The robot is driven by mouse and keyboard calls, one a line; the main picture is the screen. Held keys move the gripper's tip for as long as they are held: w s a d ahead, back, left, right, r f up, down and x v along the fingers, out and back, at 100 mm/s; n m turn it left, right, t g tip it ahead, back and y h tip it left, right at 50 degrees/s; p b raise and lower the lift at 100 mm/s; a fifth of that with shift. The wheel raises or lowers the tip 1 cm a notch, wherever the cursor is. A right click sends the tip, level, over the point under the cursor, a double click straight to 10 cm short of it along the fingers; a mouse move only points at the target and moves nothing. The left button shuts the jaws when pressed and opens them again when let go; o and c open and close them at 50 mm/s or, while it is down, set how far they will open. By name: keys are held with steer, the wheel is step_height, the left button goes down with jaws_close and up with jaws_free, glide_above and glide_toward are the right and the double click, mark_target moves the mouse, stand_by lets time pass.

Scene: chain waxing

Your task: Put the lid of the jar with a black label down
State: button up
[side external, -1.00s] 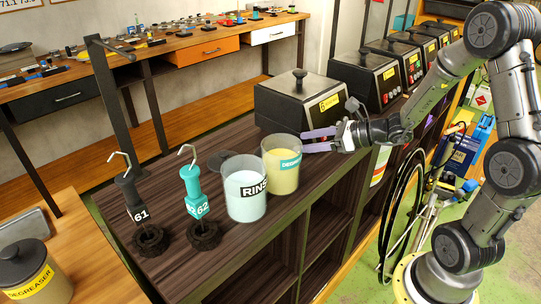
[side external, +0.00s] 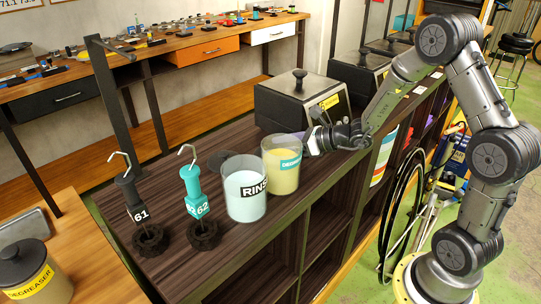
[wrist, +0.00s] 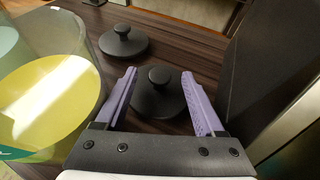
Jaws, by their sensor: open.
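The jar with a black RINSE label (side external: 246,189) holds pale blue liquid and stands uncovered on the dark shelf top. The yellow-liquid jar (side external: 281,166) with a teal label stands uncovered beside it. A flat black lid (side external: 221,159) lies behind the RINSE jar; in the wrist view this far lid (wrist: 123,42) has a round knob. A second black knobbed lid (wrist: 160,97) lies between my open fingers, its knob between the tips. I cannot tell whether the fingers touch it. My gripper (side external: 313,139) is low beside the yellow-liquid jar, which hides this lid from the side.
A dark box with a knob (side external: 298,106) stands close behind my gripper. The yellow-liquid jar (wrist: 55,95) is close on the left in the wrist view.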

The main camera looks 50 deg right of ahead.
jaws_close()
steer(key=shift+r, duration=0.1)
